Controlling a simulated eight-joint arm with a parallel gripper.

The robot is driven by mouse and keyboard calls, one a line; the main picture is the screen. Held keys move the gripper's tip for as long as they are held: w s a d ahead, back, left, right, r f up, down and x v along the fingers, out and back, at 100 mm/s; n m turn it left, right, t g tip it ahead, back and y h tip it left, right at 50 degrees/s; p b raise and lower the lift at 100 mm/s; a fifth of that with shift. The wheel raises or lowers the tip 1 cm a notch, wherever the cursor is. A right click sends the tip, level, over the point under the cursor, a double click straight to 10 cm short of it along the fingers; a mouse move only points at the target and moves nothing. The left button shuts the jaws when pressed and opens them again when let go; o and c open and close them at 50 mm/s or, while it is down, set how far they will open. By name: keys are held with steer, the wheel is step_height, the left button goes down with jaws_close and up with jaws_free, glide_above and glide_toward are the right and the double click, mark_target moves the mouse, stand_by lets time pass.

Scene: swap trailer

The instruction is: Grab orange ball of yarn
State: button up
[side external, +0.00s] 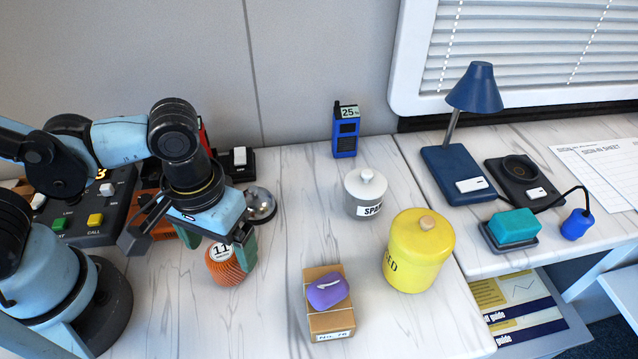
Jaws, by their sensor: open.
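The orange ball of yarn (224,268) stands on the white marbled table below my gripper. It has ridged orange sides and a round white label with 11 facing up. My gripper (216,246) is open and points down right above the ball. One green finger pad shows at the ball's right side and another at its upper left. The gripper hides part of the ball's top. I cannot tell whether either finger touches it.
A cardboard box (331,322) with a purple item (328,291) on it stands to the right. Beyond are a yellow jar (413,256), a grey lidded pot (364,196) and a blue radio (345,138). A shiny round item (261,204) is close behind my gripper. The front table is clear.

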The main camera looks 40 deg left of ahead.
mark_target(221, 251)
steer(key=shift+f, duration=1.85)
steer(key=c, duration=1.1)
